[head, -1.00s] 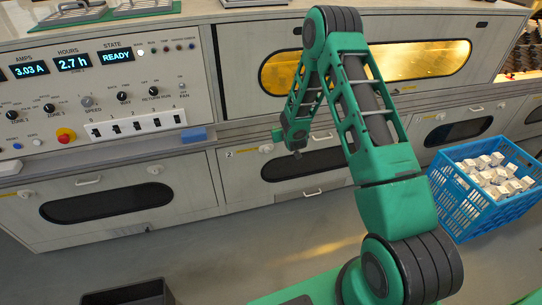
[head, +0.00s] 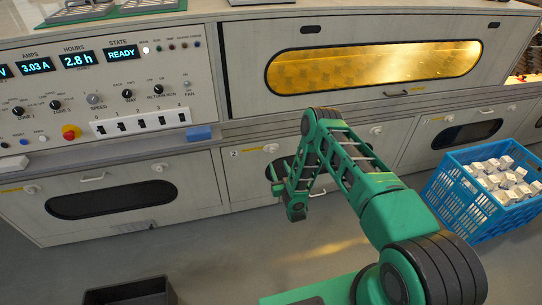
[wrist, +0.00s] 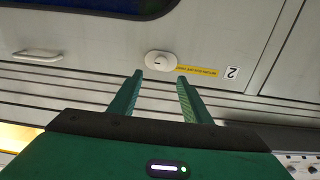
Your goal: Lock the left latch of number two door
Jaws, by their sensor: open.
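Door number two (head: 238,185) is a grey lower panel with a dark oval window, marked by a "2" label (head: 234,153), which also shows upside down in the wrist view (wrist: 231,72). Its left latch (head: 270,148) is a white round knob beside a yellow strip; in the wrist view the latch (wrist: 161,62) lies just beyond the fingertips, with a small dark mark on its face. My gripper (wrist: 160,78) is open and empty, its fingers pointing at the latch and apparently not touching it. In the head view, my arm hides part of the door and its window.
A pull handle (wrist: 38,54) is on the same door. A blue crate of white boxes (head: 462,205) stands on the floor at right. A dark bin (head: 130,292) is at lower left. Open floor (head: 230,255) lies before the doors.

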